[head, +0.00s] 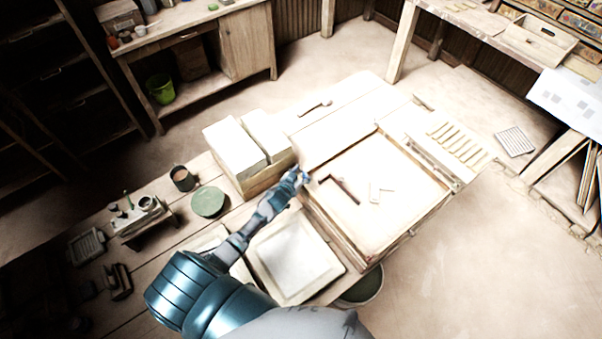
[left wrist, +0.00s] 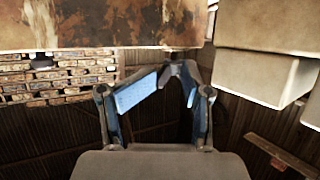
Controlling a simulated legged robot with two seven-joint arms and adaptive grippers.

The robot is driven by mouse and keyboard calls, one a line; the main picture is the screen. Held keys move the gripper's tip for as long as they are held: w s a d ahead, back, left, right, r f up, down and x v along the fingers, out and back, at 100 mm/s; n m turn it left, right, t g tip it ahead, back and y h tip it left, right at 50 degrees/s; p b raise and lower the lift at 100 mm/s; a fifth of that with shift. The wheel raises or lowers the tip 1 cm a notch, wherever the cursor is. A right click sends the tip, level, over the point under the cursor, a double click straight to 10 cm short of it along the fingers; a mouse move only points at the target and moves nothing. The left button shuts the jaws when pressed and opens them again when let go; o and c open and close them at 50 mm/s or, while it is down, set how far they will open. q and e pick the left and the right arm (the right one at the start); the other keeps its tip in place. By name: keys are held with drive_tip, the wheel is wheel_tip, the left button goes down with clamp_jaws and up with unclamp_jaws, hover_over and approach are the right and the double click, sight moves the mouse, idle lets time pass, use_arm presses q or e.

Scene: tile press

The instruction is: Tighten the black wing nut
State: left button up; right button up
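I cannot make out the black wing nut in either view; it is hidden or too small to tell. My left gripper (head: 302,177) is at the left edge of the wooden press frame (head: 405,238), beside the pale blocks. In the left wrist view the gripper's fingers (left wrist: 170,72) lean towards each other just under a rusty, stained edge (left wrist: 110,25). The left finger shows its blue pad; the right one is more upright. A gap shows between the pads, but whether the tips grip something is unclear. My right gripper is in neither view.
Pale blocks (head: 235,150) stand left of the frame. A square tray (head: 262,278) lies in front of them. A dark bar (head: 345,189) lies on the pale bed. A mug (head: 183,178) and green disc (head: 208,202) are further left. The right floor is mostly clear.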

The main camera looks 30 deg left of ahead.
use_arm(q)
drive_tip(key=shift+a, duration=0.1)
drive_tip(key=c, duration=0.4)
drive_tip(key=shift+s+a, duration=0.2)
drive_tip(key=shift+a, duration=0.35)
clamp_jaws()
drive_tip(key=shift+a+f, duration=0.25)
drive_tip(key=shift+a, duration=0.1)
drive_tip(key=o, duration=0.5)
unclamp_jaws()
drive_tip(key=shift+w+a+f, duration=0.1)
drive_tip(key=shift+o, duration=0.2)
drive_tip(key=shift+d+r, duration=0.2)
drive_tip(key=shift+d, duration=0.6)
drive_tip(key=v, duration=1.2)
drive_tip(key=shift+d, duration=0.2)
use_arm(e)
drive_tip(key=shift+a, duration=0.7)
